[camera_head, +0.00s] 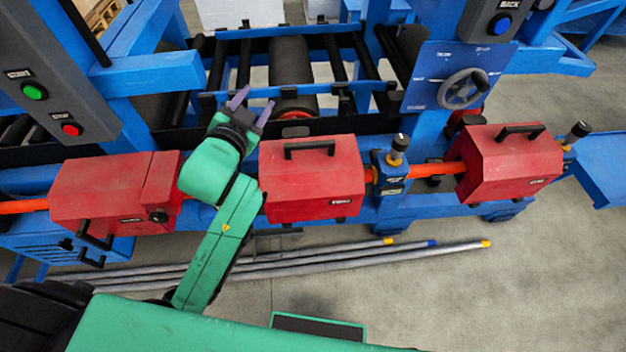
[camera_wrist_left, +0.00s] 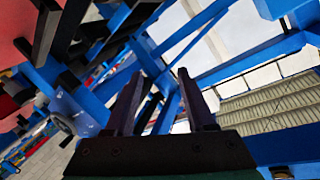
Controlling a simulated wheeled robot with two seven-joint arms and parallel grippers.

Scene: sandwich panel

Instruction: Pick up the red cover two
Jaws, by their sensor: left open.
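Three red covers sit along the blue machine in the head view: a left one (camera_head: 105,195), a middle one (camera_head: 311,185) and a right one (camera_head: 511,165). The middle and right ones have a black handle on top. Their small labels are too blurred to read surely, so I cannot tell which is cover two. My left gripper (camera_head: 254,101) is open and empty, beyond the upper left corner of the middle cover. Its two fingers (camera_wrist_left: 160,76) show apart in the wrist view. A red surface (camera_wrist_left: 14,28) with a black handle is at that view's upper left. My right gripper is out of view.
Black rollers (camera_head: 289,75) and blue frame bars lie behind the covers. A handwheel (camera_head: 462,89) stands at the right, and a button post (camera_head: 48,85) at the left. Grey pipes (camera_head: 330,257) lie on the floor in front.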

